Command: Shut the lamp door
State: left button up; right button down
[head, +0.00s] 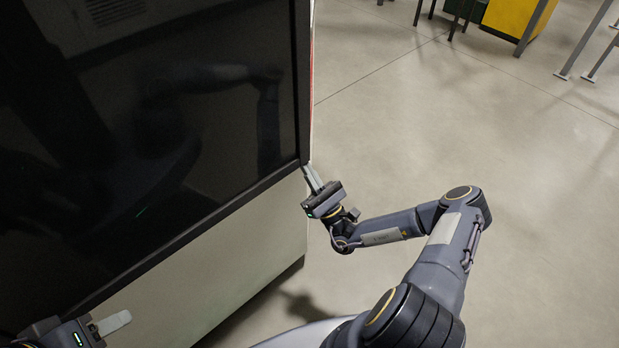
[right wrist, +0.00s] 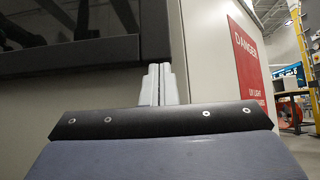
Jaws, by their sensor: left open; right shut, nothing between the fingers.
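The lamp door, a dark glass panel (head: 200,110) in a black frame, fills the left of the head view on the front of a pale cabinet. Its lower corner also shows in the right wrist view (right wrist: 75,52). I cannot tell whether a gap remains behind the frame. My right gripper (head: 312,177) is shut and empty at the door's lower right corner. In the right wrist view its fingertips (right wrist: 158,72) are beside the frame's edge; contact is unclear. My left gripper (head: 116,321) is open at the bottom left, below the door, partly out of view.
The pale cabinet front (head: 240,265) lies below the door. A red danger sign (right wrist: 246,62) is on the cabinet's side. The floor (head: 480,130) to the right is clear. A yellow and green unit (head: 510,15) and grey legs stand far back. A yellow ladder (right wrist: 300,30) is beyond.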

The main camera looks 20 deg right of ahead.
notch_tip(320, 180, up, 29)
jog(key=p, duration=2)
jog(key=shift+f+p, duration=0.15)
jog(key=shift+p, duration=0.2)
jog(key=shift+r+p, duration=0.5)
jog(key=shift+r, duration=0.2)
jog(key=shift+r, duration=0.1)
notch_tip(320, 180, down, 5)
jog(key=b, duration=0.6)
send_near(306, 81)
jog(key=v, duration=0.2)
jog(key=shift+a+r, duration=0.1)
jog(key=shift+a, duration=0.1)
